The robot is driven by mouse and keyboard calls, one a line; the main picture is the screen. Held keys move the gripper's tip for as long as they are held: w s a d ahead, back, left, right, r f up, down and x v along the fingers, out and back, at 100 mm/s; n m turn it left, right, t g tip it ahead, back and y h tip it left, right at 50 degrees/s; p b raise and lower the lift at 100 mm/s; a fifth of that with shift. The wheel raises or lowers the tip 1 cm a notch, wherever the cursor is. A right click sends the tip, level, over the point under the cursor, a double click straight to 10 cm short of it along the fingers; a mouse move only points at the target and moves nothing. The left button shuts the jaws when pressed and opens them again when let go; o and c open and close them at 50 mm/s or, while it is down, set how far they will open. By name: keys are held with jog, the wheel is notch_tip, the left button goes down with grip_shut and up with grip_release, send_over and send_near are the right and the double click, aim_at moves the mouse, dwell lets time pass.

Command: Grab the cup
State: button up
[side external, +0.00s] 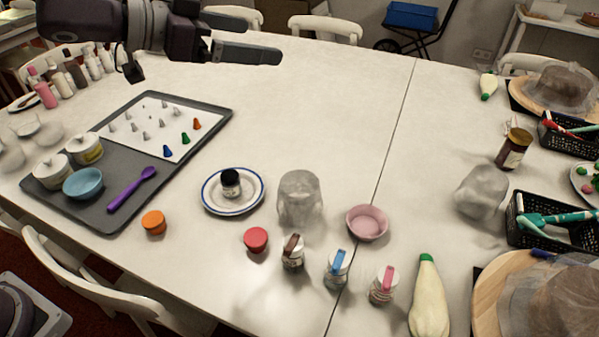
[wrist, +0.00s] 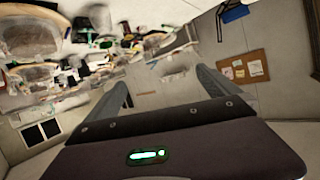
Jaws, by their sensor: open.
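A translucent grey, cup-like vessel (side external: 300,199) stands near the middle of the table, between a plate and a pink bowl (side external: 367,223). A second, similar translucent vessel (side external: 482,191) sits farther right and looks tilted or lying over. I cannot tell which of these is the cup. My gripper (side external: 270,38) is high at the upper left of the side view, well away from both and empty. In the wrist view its two fingers (wrist: 160,80) are spread apart with nothing between them; no cup can be made out there.
A blue-rimmed plate (side external: 211,199) with a small dark jar (side external: 230,182) is left of the middle vessel. Lidded jars (side external: 293,252) and a red-topped pot (side external: 256,240) stand in front. A grey tray (side external: 100,208) lies left. The table's back middle is clear.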

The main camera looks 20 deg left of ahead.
aim_at(284, 196)
jog(key=d+f+h, duration=0.1)
jog(key=f, duration=2.2)
jog(key=d+f+m+g+h, duration=0.1)
jog(key=f, duration=1.1)
jog(key=shift+s+d+h, duration=0.3)
jog(key=shift+d, duration=0.05)
jog(key=x, duration=0.7)
jog(key=shift+w+a+f, duration=0.2)
jog(key=shift+w, duration=0.15)
jog(key=c, duration=1.7)
jog(key=shift+r, duration=0.1)
